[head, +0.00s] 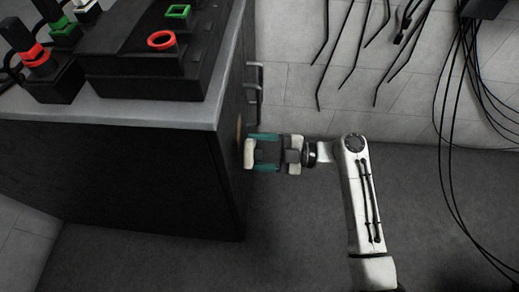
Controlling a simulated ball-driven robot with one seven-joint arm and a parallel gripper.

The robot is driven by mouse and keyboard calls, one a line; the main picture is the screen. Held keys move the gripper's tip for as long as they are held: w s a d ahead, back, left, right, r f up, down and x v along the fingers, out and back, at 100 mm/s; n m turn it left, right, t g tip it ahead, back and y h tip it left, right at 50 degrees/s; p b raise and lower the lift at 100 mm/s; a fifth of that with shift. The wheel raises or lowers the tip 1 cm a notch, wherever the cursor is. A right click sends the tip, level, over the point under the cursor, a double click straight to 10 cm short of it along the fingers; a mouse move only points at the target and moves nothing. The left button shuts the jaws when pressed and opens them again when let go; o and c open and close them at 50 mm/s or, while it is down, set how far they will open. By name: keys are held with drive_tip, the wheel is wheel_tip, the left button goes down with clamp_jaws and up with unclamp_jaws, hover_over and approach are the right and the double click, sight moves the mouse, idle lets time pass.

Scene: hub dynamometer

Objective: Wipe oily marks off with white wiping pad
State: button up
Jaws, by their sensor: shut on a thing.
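My gripper (262,153) has teal-edged fingers and is shut on the white wiping pad (249,153). It points left, and the pad is at the right-hand side face of the dark cabinet (150,170). I cannot tell whether the pad touches that face or is just short of it. A brownish oily mark (239,127) shows on the side face, just above and left of the pad. The pad and the steep view angle may hide other marks on this face.
Black boxes with a red ring (161,40) and a green square (178,11) stand on the grey cabinet top (110,111). A handle (255,85) sticks out above my gripper. Black cables (462,150) hang at the right. The dark floor (290,235) below is clear.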

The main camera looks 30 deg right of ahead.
drive_tip(key=shift+b+x, duration=0.4)
drive_tip(key=shift+x, duration=0.55)
drive_tip(key=shift+w, duration=0.1)
